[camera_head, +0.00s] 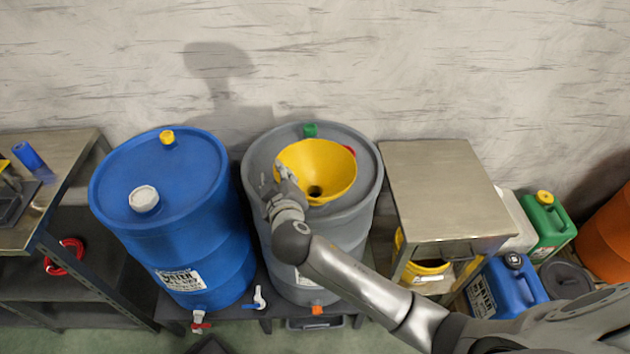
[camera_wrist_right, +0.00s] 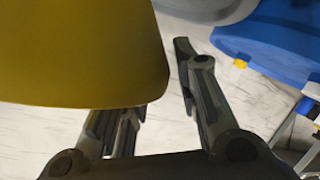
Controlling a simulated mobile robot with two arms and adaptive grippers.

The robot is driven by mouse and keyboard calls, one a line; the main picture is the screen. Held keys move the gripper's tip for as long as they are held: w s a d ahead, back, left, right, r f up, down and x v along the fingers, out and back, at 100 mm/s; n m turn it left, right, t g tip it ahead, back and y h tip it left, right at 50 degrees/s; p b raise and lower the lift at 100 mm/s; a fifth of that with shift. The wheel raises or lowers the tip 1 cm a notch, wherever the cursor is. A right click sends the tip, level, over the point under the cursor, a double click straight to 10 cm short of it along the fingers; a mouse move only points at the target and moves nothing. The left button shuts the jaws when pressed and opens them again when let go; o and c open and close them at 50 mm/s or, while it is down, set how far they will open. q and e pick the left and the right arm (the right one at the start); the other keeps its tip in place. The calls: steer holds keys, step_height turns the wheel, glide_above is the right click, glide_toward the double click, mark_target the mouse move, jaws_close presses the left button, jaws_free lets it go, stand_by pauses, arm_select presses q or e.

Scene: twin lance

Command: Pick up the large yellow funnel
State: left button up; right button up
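The large yellow funnel (camera_head: 330,165) sits on top of the grey drum (camera_head: 262,160), its wide mouth facing up and its dark centre hole showing. My right gripper (camera_head: 284,176) is at the funnel's left rim in the head view. In the right wrist view, the funnel's yellow wall (camera_wrist_right: 80,50) fills the upper left and covers the tip of one finger. The other finger is in clear view, and the fingers of the right gripper (camera_wrist_right: 160,80) stand apart. Whether they touch the rim I cannot tell. My left gripper is not in view.
A blue drum (camera_head: 110,190) stands left of the grey drum. A metal-topped cabinet (camera_head: 440,185) stands close on the right. A green cap (camera_head: 310,130) is on the grey drum behind the funnel. Blue (camera_head: 510,288) and green (camera_head: 547,225) canisters are farther right.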

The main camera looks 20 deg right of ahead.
jaws_close()
steer(key=shift+r, duration=0.1)
stand_by(0.3)
